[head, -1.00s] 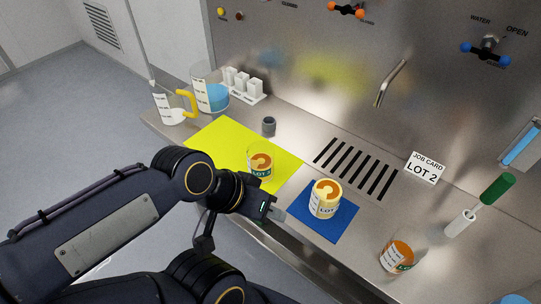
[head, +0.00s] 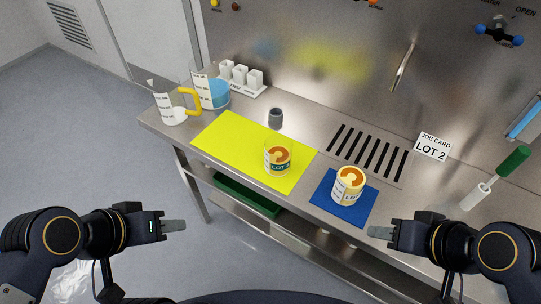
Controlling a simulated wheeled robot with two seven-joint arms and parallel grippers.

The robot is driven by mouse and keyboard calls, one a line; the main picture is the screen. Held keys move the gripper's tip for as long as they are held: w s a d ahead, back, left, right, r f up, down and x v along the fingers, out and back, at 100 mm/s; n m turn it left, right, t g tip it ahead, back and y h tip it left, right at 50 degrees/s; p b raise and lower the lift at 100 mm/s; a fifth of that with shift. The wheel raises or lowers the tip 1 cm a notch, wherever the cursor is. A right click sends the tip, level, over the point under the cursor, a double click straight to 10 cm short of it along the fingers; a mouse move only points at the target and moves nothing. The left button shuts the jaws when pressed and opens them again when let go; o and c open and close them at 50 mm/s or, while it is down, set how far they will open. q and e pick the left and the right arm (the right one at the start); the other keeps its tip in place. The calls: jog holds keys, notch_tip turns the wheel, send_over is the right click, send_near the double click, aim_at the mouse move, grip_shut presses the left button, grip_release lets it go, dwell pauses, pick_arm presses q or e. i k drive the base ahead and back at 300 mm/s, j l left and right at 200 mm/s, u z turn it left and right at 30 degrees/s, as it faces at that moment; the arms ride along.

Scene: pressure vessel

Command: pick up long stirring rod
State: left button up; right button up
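I cannot make out a long stirring rod for certain. A clear jug with a yellow handle (head: 172,113) stands at the far left of the bench. My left gripper (head: 174,226) is in front of the bench at lower left, away from everything on it. My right gripper (head: 380,232) is near the bench's front edge, below the blue mat (head: 328,207). Both point inward. I see their fingers side-on, and nothing shows held in them.
A labelled cup (head: 278,158) stands on the yellow mat (head: 230,137); another cup (head: 347,184) stands on the blue mat. A beaker of blue liquid (head: 213,95), a white rack (head: 242,78) and a grey cup (head: 275,118) stand behind. A green tray (head: 248,194) sits below the bench.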

aim_at(521, 154)
jog(key=z, duration=1.75)
jog(key=i+l+u, duration=0.1)
jog(key=l, duration=0.45)
jog(key=i+l+u, duration=0.1)
jog(key=l, duration=0.5)
jog(key=i+l, duration=0.1)
jog(key=l, duration=0.45)
jog(key=i+l+u, duration=0.1)
jog(key=i, duration=0.3)
jog(key=l, duration=0.1)
